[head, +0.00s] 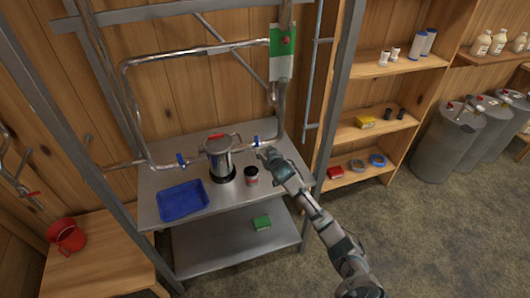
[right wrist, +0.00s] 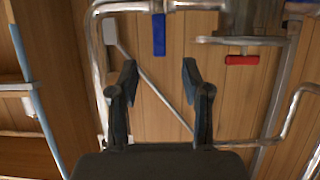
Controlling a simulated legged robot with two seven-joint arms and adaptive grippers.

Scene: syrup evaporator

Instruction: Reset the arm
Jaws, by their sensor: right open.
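My right arm (head: 318,222) reaches in from the lower right of the head view. Its gripper (head: 265,153) is at the right end of the metal table, beside a blue-handled valve (head: 257,141) on the pipe. In the right wrist view the gripper (right wrist: 160,75) has its two dark fingers spread, with nothing between them. Beyond them are a blue handle (right wrist: 159,34), a red handle (right wrist: 242,60) and metal pipes. My left gripper does not show.
A steel pot (head: 218,158), a small jar (head: 251,175) and a blue tray (head: 183,200) stand on the metal table (head: 225,200). A wooden shelf (head: 385,130) and grey drums (head: 448,140) are at the right. A red mug (head: 67,237) sits on a wooden table at the left.

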